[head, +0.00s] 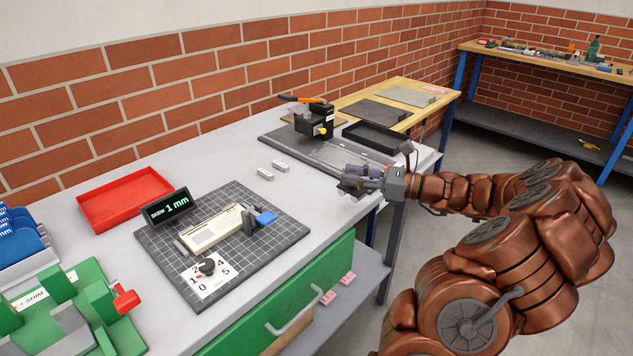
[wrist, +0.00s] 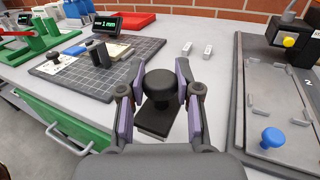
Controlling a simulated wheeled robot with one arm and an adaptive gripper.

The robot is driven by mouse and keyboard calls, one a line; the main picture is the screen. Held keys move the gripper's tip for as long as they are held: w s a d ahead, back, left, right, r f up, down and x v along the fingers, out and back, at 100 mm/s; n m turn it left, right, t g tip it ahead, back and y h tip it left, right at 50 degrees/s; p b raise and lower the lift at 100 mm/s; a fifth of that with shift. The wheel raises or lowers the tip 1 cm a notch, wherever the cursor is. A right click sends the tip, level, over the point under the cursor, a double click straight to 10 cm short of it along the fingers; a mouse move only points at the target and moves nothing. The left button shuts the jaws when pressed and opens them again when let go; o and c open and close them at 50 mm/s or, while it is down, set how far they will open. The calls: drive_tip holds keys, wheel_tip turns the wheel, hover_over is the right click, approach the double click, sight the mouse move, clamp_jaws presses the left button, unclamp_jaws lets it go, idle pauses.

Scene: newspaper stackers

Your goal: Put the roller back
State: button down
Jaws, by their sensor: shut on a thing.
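My gripper (wrist: 159,90) is shut on a black knobbed block (wrist: 158,85). The purple pads lie on either side of its round knob, and its flat rectangular base hangs below, over the near edge of the grey bench. In the head view my gripper (head: 360,180) is at the bench's right front, beside the grey plate fixture (head: 345,155); the held block is hard to make out there. I cannot tell whether this block is the roller, and no other thing is clearly a roller.
A gridded mat (head: 285,235) bears a beige block (head: 215,230), a numbered dial (head: 207,267) and a display reading 1 mm (head: 166,207). A black press (head: 315,120) and a blue knob (wrist: 272,138) stand on the fixture. Bench between is clear.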

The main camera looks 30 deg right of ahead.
drive_tip(key=shift+w+a+f+p, duration=0.2)
drive_tip(key=shift+w+a+f, duration=0.5)
drive_tip(key=shift+w, duration=0.9)
drive_tip(key=shift+w+a+f+p, duration=0.25)
drive_tip(key=shift+w+a+f, duration=0.45)
drive_tip(key=shift+w, duration=0.9)
drive_tip(key=shift+w+a+f+p, duration=0.2)
drive_tip(key=shift+w+a+f, duration=0.5)
drive_tip(key=shift+w, duration=0.9)
drive_tip(key=shift+d+f, duration=0.1)
drive_tip(key=shift+f, duration=0.1)
drive_tip(key=c, duration=0.8)
unclamp_jaws()
drive_tip(key=shift+r, duration=0.1)
drive_tip(key=b+v, duration=0.1)
drive_tip(key=v, duration=1.1)
